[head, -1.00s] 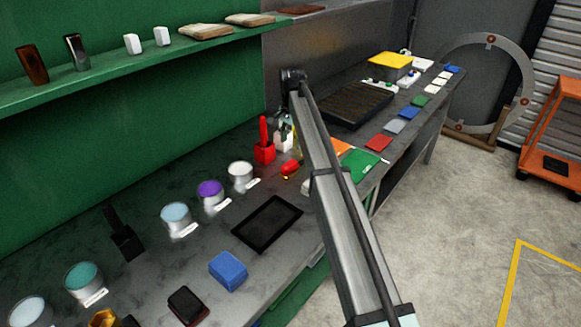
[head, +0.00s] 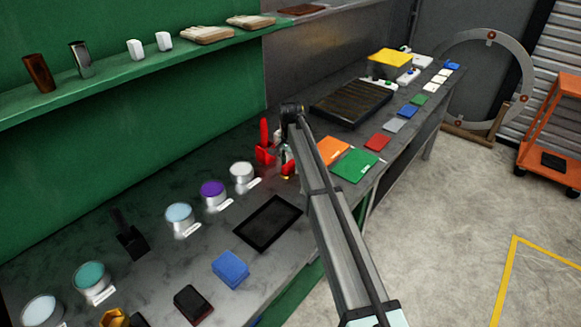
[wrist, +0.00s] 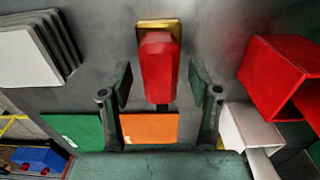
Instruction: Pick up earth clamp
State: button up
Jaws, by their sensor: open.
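The earth clamp is a red-handled piece with a brass end. In the wrist view the clamp (wrist: 160,68) lies lengthwise between the two dark fingers of my gripper (wrist: 160,84), with its brass end pointing away at the top. The fingers are spread, one on each side, with a visible gap to the clamp. In the head view the clamp (head: 289,168) is a small red patch on the bench, partly hidden by my gripper (head: 287,156) and arm.
A red holder (wrist: 274,76) and a white block (wrist: 250,128) stand close on the right in the wrist view. A green sheet (head: 355,163) and orange sheet (head: 333,150) lie nearby. Paint tins and a black tray (head: 268,222) occupy the bench nearer the camera.

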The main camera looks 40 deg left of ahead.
grip_shut()
jog(key=shift+r, duration=0.1)
dwell(0.3)
